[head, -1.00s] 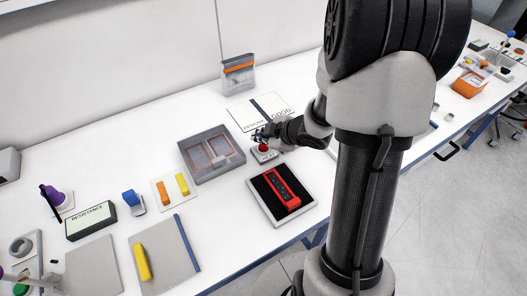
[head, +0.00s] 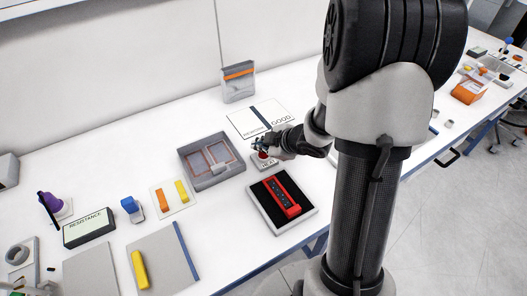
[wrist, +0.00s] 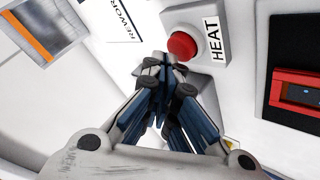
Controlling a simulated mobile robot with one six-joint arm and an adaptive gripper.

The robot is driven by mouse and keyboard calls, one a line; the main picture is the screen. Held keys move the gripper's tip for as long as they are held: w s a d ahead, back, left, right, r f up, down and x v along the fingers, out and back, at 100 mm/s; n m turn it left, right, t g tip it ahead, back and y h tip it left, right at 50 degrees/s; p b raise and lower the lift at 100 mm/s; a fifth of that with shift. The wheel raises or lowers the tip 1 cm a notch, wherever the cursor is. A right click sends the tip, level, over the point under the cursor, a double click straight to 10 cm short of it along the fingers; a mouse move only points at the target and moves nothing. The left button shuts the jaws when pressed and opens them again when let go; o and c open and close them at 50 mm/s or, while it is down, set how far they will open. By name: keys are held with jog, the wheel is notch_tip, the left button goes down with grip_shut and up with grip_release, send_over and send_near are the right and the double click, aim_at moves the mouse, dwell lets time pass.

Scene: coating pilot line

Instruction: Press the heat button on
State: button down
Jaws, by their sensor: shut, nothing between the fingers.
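The heat button is a red round button (wrist: 183,45) on a light grey box with a white HEAT label (wrist: 214,41). In the head view the button box (head: 264,164) stands between the grey tray and the black mat, partly hidden by my gripper. My gripper (head: 260,146) is shut and empty, low over the box. In the wrist view its closed fingertips (wrist: 168,68) lie just below the red button in the picture. I cannot tell whether they touch the button or the box.
A red device (head: 281,197) lies on a black mat in front of the button box. A grey tray (head: 230,178) with a wire outline is to its left. The REWORK/GOOD board (head: 247,121) and a grey bin (head: 238,90) are behind.

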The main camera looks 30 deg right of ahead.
aim_at(262, 154)
dwell(0.5)
jog(key=shift+f+b, duration=0.35)
jog(key=shift+f, duration=0.15)
jog(key=shift+r, duration=0.2)
jog(key=shift+r+p, duration=0.3)
jog(key=shift+p, duration=0.25)
notch_tip(262, 154, up, 6)
jog(key=p, duration=0.6)
